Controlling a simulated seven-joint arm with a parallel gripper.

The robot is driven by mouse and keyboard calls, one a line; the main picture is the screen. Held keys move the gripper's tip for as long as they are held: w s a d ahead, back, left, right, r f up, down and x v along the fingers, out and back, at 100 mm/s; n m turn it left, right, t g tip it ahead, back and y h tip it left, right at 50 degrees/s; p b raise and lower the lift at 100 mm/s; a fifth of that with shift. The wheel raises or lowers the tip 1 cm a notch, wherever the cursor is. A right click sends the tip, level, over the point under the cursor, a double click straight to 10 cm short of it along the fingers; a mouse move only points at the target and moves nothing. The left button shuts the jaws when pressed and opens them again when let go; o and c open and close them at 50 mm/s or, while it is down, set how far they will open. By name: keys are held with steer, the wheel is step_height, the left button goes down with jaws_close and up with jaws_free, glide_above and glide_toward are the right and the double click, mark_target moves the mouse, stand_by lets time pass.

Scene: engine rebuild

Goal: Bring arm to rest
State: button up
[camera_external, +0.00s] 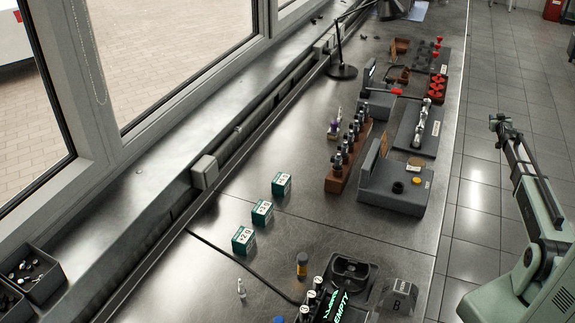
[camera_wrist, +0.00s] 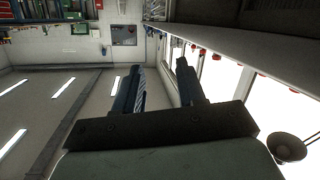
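My arm stands at the right edge of the external view, over the tiled floor beside the bench. My gripper (camera_external: 499,122) is raised at the arm's upper end, clear of the bench and everything on it. In the wrist view my gripper (camera_wrist: 158,72) shows two dark fingers standing apart with a gap between them. Nothing is held in that gap. The wrist view looks out into the room, not down at the bench.
The metal bench (camera_external: 300,235) carries small green boxes (camera_external: 262,212), a wooden rack (camera_external: 342,172) of upright parts, grey fixtures (camera_external: 395,187) and a black lamp (camera_external: 341,71). Windows line its left side. The floor (camera_external: 485,195) between bench and arm is clear.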

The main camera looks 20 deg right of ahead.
steer(key=s+a+f+g+y, duration=0.2)
steer(key=s+a+f, duration=0.1)
steer(key=a+f, duration=0.65)
steer(key=s+a+f+g+y, duration=0.1)
steer(key=s+a+f+y, duration=0.1)
steer(key=a+f, duration=0.8)
steer(key=s+a+f+n+g+y, duration=0.1)
steer(key=s+a+f+g+y, duration=0.1)
steer(key=s+a+f, duration=0.6)
steer(key=s+a+f+n+g+y, duration=0.1)
steer(key=s+a+f+g+y, duration=0.15)
steer(key=a+f, duration=0.6)
steer(key=s+a+f+n+g, duration=0.1)
steer(key=s+a+f+g, duration=0.3)
steer(key=s, duration=0.4)
steer(key=s+a+f+g, duration=0.1)
steer(key=s+a+f, duration=0.45)
steer(key=s, duration=0.25)
steer(key=s+a+g, duration=0.3)
steer(key=s+a, duration=0.1)
steer(key=s, duration=0.6)
steer(key=s+a+n+g, duration=0.1)
steer(key=s+a+g, duration=0.2)
steer(key=s, duration=0.8)
steer(key=shift+s+a+f+y, duration=0.15)
steer(key=shift+s+a+y, duration=0.25)
steer(key=shift+a, duration=0.5)
steer(key=shift+w+g, duration=0.1)
steer(key=shift+g, duration=0.15)
